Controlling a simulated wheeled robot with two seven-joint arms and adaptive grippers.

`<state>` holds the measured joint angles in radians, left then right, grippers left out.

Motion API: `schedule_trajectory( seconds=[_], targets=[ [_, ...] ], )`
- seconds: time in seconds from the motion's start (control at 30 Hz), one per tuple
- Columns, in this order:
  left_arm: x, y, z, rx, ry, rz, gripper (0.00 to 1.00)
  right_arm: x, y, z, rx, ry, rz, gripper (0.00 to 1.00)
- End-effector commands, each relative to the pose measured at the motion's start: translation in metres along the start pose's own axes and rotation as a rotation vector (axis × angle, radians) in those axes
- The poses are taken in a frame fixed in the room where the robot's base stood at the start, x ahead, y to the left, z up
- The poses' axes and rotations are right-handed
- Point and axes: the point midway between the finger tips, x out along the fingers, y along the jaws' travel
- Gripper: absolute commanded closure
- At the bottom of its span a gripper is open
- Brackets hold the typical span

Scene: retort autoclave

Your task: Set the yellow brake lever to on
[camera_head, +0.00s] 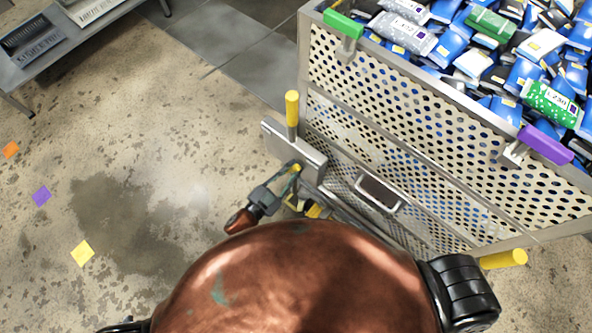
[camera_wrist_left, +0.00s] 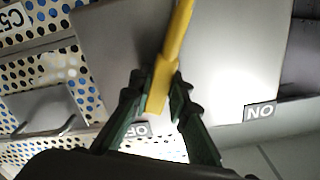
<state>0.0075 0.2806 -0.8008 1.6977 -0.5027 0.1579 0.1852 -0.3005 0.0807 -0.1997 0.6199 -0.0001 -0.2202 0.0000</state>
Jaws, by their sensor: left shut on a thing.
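The yellow brake lever (camera_wrist_left: 174,58) runs down from the top of the left wrist view. Its end lies between the green fingers of my left gripper (camera_wrist_left: 158,92), which is shut on it. Behind it is a grey plate. A sign reading ON upside down (camera_wrist_left: 260,112) sits at right. A second sign (camera_wrist_left: 134,130), partly hidden by a finger, looks like OFF and is close to the lever's end. In the head view my left gripper (camera_head: 292,170) is at the grey plate (camera_head: 300,150) on the cart's side; a little yellow shows there. My right gripper is not in view.
A perforated cart (camera_head: 420,130) full of blue, white and green packs stands at right. Yellow grips (camera_head: 292,108) stick out at its corners. A green clip (camera_head: 343,23) and a purple clip (camera_head: 545,144) sit on its rim. Open floor lies at left, beside a grey bench (camera_head: 60,55).

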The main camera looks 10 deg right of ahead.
Motion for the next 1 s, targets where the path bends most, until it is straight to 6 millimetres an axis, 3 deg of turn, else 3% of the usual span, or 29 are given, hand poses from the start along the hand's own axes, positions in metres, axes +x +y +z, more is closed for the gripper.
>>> schedule_trajectory(
  seconds=[0.23, 0.27, 0.5, 0.83, 1.0],
  targets=[
    [0.000, 0.000, 0.001, -0.002, 0.001, 0.000, 1.00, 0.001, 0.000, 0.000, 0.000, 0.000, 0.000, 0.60],
    [0.000, 0.000, 0.001, -0.002, 0.002, 0.000, 0.82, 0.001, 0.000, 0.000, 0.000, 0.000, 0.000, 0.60],
    [0.000, 0.000, 0.000, -0.001, 0.001, 0.000, 0.66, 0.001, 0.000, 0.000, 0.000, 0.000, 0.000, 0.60],
    [0.000, 0.001, 0.001, 0.005, 0.001, -0.001, 0.65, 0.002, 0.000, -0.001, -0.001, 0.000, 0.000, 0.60],
    [0.000, 0.008, 0.004, 0.061, 0.002, 0.000, 0.65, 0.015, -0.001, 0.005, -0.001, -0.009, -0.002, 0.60]
  ],
)
